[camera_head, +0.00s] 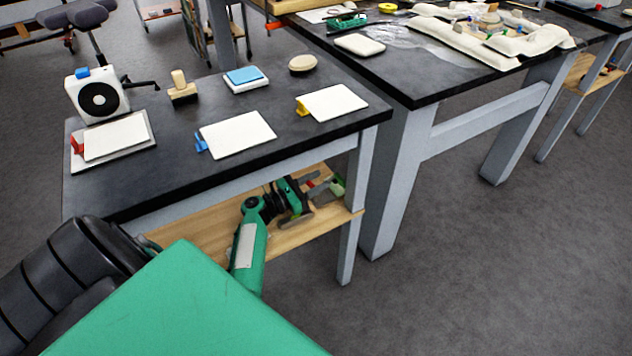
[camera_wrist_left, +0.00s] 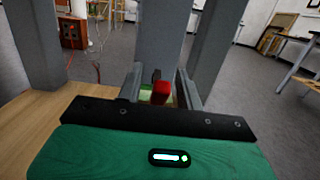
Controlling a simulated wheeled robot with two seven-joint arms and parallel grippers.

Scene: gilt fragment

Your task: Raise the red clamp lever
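The red clamp lever (camera_head: 77,145) is at the left edge of a white sheet (camera_head: 115,137) on a pale board, at the table's left end. It is small, so its exact angle is hard to tell. My left gripper (camera_head: 316,192) is well away from it, below the tabletop at the wooden shelf on the right. In the left wrist view its two grey fingers (camera_wrist_left: 158,92) stand apart. A red block (camera_wrist_left: 162,91) and a green piece (camera_wrist_left: 145,95) show between or just beyond them; contact cannot be told. My right gripper is not in view.
A blue clamp (camera_head: 200,142) and a yellow clamp (camera_head: 302,106) sit by other white sheets. A white fan-like device (camera_head: 97,97) stands behind the red lever. The tabletop edge (camera_head: 230,172) and table legs (camera_head: 349,215) surround the wooden shelf (camera_head: 205,235).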

